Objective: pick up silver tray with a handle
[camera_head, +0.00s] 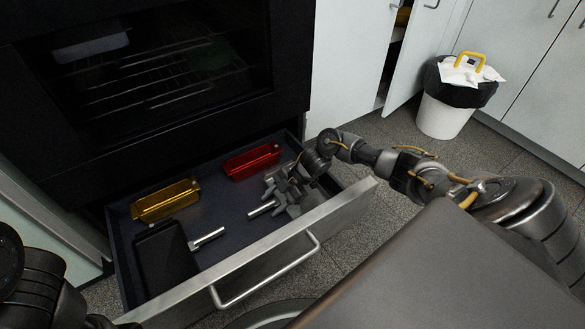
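A silver bar (262,208), which looks like a handle, sticks out to the left from beside my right gripper inside the open drawer. No silver tray body shows clearly; the gripper and the drawer front may hide it. My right gripper (280,190) reaches down into the right part of the drawer, right by this bar. I cannot tell whether its fingers touch the bar or are closed. A dark tray (166,262) with a silver handle (207,238) lies at the drawer's left. My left arm shows at the lower left edge; its gripper is out of view.
The open drawer (232,212) also holds a yellow pan (166,200) and a red pan (252,162) along its back. Its front has a metal handle (268,278). A dark oven (150,70) stands above. A white bin (443,115) stands at the back right near cabinets.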

